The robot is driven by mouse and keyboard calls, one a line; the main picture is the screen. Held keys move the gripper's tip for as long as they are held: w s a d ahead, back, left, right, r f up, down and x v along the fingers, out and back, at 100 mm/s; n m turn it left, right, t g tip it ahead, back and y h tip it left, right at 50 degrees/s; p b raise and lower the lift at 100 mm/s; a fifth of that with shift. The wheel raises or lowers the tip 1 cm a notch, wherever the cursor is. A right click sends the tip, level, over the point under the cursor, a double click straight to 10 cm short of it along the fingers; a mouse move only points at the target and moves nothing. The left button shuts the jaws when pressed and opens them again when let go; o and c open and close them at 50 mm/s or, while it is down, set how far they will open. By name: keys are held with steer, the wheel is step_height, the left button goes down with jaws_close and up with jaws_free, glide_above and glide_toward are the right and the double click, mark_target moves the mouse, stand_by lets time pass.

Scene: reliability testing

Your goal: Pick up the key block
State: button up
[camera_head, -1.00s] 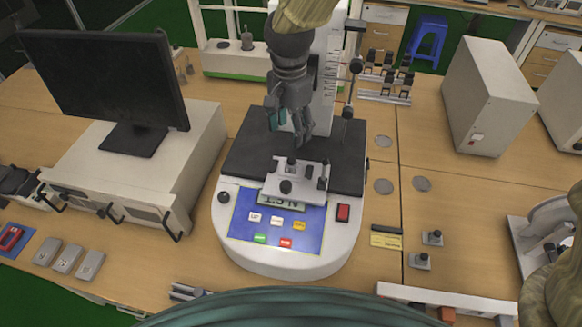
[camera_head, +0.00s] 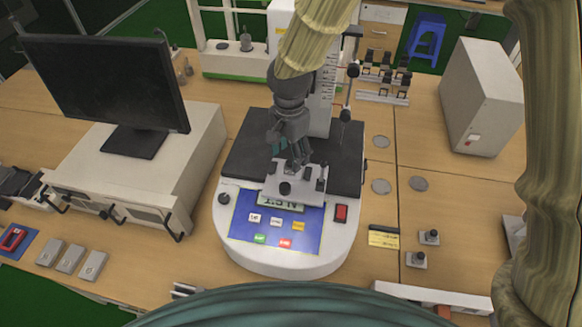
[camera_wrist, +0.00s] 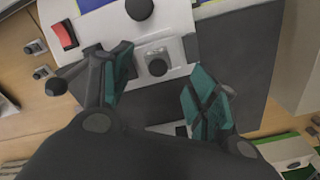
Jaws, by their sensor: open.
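A small metallic block with a dark round knob (camera_wrist: 158,58), which looks like the key block, sits on the white plate (camera_head: 281,196) at the front of the test machine. My gripper (camera_wrist: 158,74) is open in the wrist view, with a teal-padded finger on each side. The block lies just beyond and between the fingertips, with visible room around it and no clear contact. In the head view my gripper (camera_head: 295,160) is just above the back of the plate and hides the block.
The plate carries other dark knobs close to the fingers. The machine's upright ruled column (camera_head: 322,100) and a thin post (camera_head: 348,95) stand close behind. Two similar knobbed blocks (camera_head: 429,237) (camera_head: 416,260) lie on the table at right. A monitor (camera_head: 105,82) stands at left.

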mark_target(290, 162)
steer(key=shift+s+d+f+p, duration=0.1)
steer(key=shift+f+p, duration=0.65)
steer(key=shift+f, duration=1.1)
steer(key=c, duration=1.3)
